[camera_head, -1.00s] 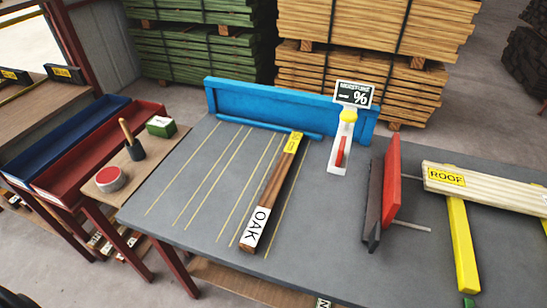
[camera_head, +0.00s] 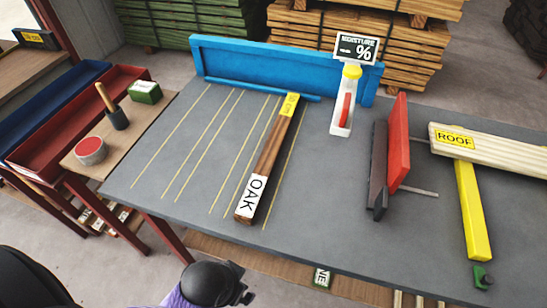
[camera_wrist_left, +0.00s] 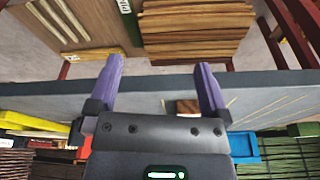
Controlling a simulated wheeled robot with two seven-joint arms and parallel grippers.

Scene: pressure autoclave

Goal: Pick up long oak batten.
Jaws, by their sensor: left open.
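The long oak batten (camera_head: 269,160) is dark brown with a white OAK label at its near end and a yellow label at its far end. It lies on the grey table (camera_head: 330,210), its near end close to the front edge. In the left wrist view its brown end (camera_wrist_left: 188,106) shows beyond the jaws. My left gripper (camera_wrist_left: 159,85) is open and empty, its two purple fingers apart before the table edge. In the head view part of my left arm shows at the bottom, short of the table; the fingertips cannot be made out. My right gripper is out of view.
A blue fence (camera_head: 270,68) runs along the back of the table. A moisture meter (camera_head: 345,105) stands right of the batten. Farther right are a red upright plate (camera_head: 397,140) and a pale ROOF beam (camera_head: 490,150). A side bench (camera_head: 125,140) with cups stands left.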

